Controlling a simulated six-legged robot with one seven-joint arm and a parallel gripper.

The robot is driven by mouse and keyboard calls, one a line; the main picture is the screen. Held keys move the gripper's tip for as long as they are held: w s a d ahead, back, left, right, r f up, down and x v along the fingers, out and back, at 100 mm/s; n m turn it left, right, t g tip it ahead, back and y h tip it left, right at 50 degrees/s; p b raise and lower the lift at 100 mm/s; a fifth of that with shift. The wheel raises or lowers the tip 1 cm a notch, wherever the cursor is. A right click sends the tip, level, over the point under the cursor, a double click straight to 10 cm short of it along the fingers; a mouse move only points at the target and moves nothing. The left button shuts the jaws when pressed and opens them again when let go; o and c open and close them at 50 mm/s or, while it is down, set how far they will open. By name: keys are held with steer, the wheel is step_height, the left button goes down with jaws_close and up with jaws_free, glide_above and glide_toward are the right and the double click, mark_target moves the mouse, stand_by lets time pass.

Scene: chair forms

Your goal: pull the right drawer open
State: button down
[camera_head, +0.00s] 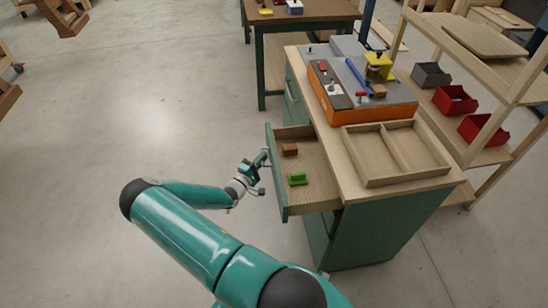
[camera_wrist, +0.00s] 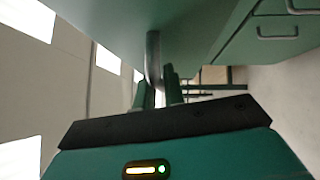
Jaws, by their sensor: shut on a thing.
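The right drawer (camera_head: 310,178) stands pulled out from the green cabinet (camera_head: 385,225), its inside showing. A brown block (camera_head: 290,149) and a green piece (camera_head: 298,180) lie in it. My gripper (camera_head: 262,160) is at the outer side of the green drawer front (camera_head: 278,185). In the wrist view, my gripper (camera_wrist: 159,92) is shut on the grey drawer handle (camera_wrist: 153,58), with a finger on each side of the bar. In the head view the handle is too small to make out.
On the cabinet top are an empty two-part wooden tray (camera_head: 397,177) and an orange-sided workstation (camera_head: 355,110). A shelf with red bins (camera_head: 455,101) stands at the right. Another table (camera_head: 300,30) stands behind. The floor (camera_head: 130,120) left of the drawer is clear.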

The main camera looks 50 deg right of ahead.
steer(key=shift+w+a, duration=0.4)
steer(key=shift+a, duration=0.1)
steer(key=c, duration=1.5)
jaws_free()
steer(key=a+f, duration=0.1)
steer(key=a, duration=1.2)
steer(key=shift+a+f, duration=0.3)
steer(key=shift+f, duration=0.1)
